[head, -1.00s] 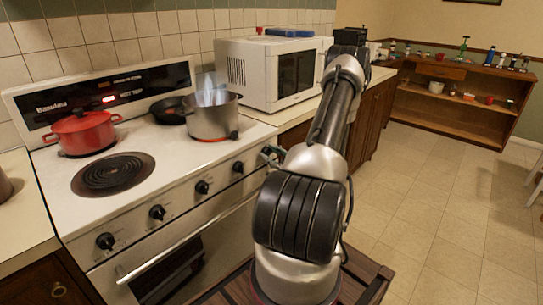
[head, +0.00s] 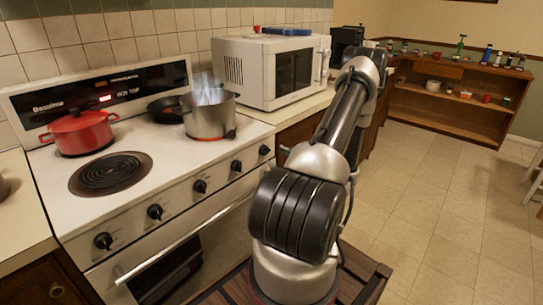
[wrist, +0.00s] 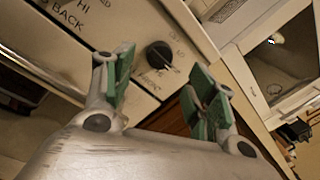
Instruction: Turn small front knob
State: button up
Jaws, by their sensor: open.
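A black round knob (wrist: 158,54) with a pale pointer sits on the stove's front panel in the wrist view; the label below it is hard to read. It appears to be the rightmost knob (head: 264,150) in the head view. My gripper (wrist: 157,76) is open and empty, its green-padded fingers apart, with the knob seen beyond the gap between them. The fingers do not appear to touch the knob. In the head view my arm hides most of the gripper.
Several other black knobs, such as the leftmost one (head: 104,241), line the panel above the oven handle (head: 165,255). A steaming pot (head: 209,118) and red pot (head: 80,133) stand on the stove. A microwave (head: 272,72) stands right of it. Open floor lies right.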

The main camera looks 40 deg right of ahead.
jog(key=s, duration=0.6)
jog(key=shift+s+f, duration=0.15)
jog(key=m+y, duration=0.1)
jog(key=m, duration=0.4)
send_near(265, 151)
jog(key=w, duration=0.2)
jog(key=shift+g, duration=0.3)
jog(key=w, duration=0.6)
jog(key=shift+w+f, duration=0.1)
jog(key=shift+w, duration=0.25)
